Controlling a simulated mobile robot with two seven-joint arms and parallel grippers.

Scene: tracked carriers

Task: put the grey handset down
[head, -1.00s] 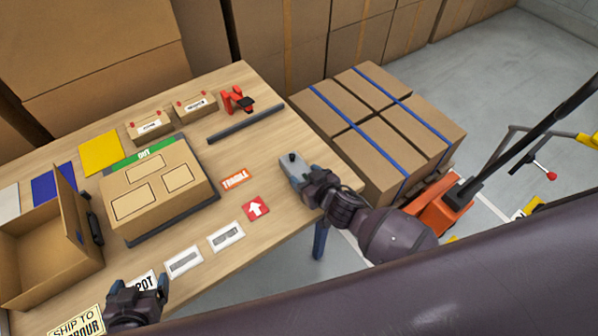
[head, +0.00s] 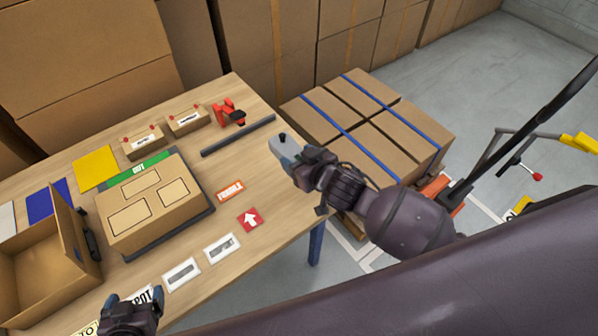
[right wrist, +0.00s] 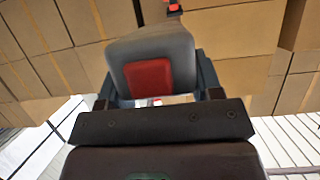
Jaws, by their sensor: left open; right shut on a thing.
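The grey handset (head: 283,146) is held in my right gripper (head: 295,158), over the table's right edge in the head view. In the right wrist view the handset (right wrist: 152,42) stands up between the shut fingers, with a red panel on its face. It appears held up off the tabletop, but the exact gap cannot be told.
The wooden table (head: 262,180) has bare room between the FRAGILE label (head: 229,190) and its right edge. A dark bar (head: 238,135) and a red tool (head: 228,112) lie behind. A strapped carton stack (head: 370,125) stands beyond the edge. A carton (head: 150,208) and open box (head: 45,265) are left.

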